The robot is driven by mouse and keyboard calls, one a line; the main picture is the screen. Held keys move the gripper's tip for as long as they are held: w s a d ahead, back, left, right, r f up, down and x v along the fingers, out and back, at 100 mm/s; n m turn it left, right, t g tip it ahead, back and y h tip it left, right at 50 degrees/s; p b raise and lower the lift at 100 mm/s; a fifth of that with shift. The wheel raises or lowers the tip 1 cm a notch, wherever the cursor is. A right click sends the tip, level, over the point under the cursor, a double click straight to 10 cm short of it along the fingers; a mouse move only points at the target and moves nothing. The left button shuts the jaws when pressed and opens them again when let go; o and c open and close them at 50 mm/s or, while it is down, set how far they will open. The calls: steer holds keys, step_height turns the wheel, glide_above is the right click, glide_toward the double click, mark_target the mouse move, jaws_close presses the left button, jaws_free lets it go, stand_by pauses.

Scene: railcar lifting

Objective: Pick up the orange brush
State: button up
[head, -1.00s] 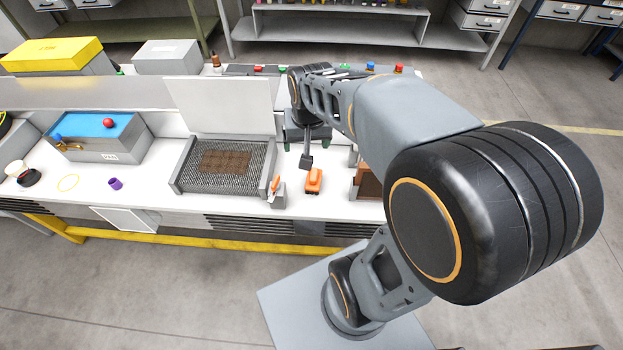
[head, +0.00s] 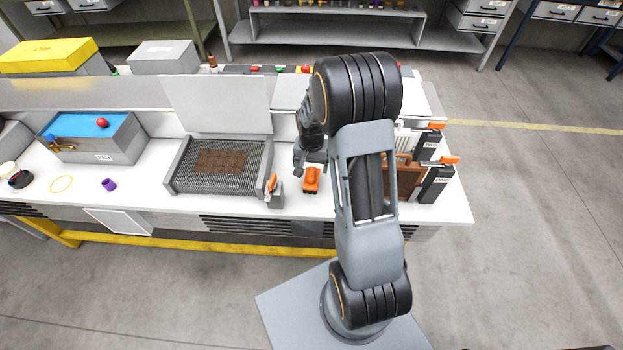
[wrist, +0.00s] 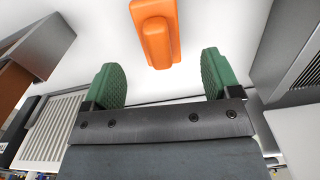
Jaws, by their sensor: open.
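The orange brush (head: 311,181) lies on the white worktop, right of the mesh tray. In the wrist view the orange brush (wrist: 155,35) is seen from above, beyond the fingertips and roughly between them, a little left of the middle. My gripper (wrist: 161,75) is open, with its two green ribbed finger pads apart and nothing between them. In the head view my gripper (head: 300,165) hangs just behind and left of the brush; its fingers are small there and partly hidden by my arm.
A mesh-bottomed tray (head: 182,181) stands left of the brush. A small grey holder with an orange-handled tool (head: 274,192) is close to the brush's left. Brown and dark holders (head: 434,183) stand at the right. A blue-topped box (head: 110,148) and a purple cup (head: 109,184) are further left.

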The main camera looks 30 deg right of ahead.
mark_target(311, 172)
steer(key=shift+f+p, duration=0.65)
steer(key=shift+f, duration=2.4)
steer(key=c, duration=1.1)
step_height(311, 172, up, 10)
steer(key=shift+r+b, duration=0.1)
steer(key=shift+b, duration=0.5)
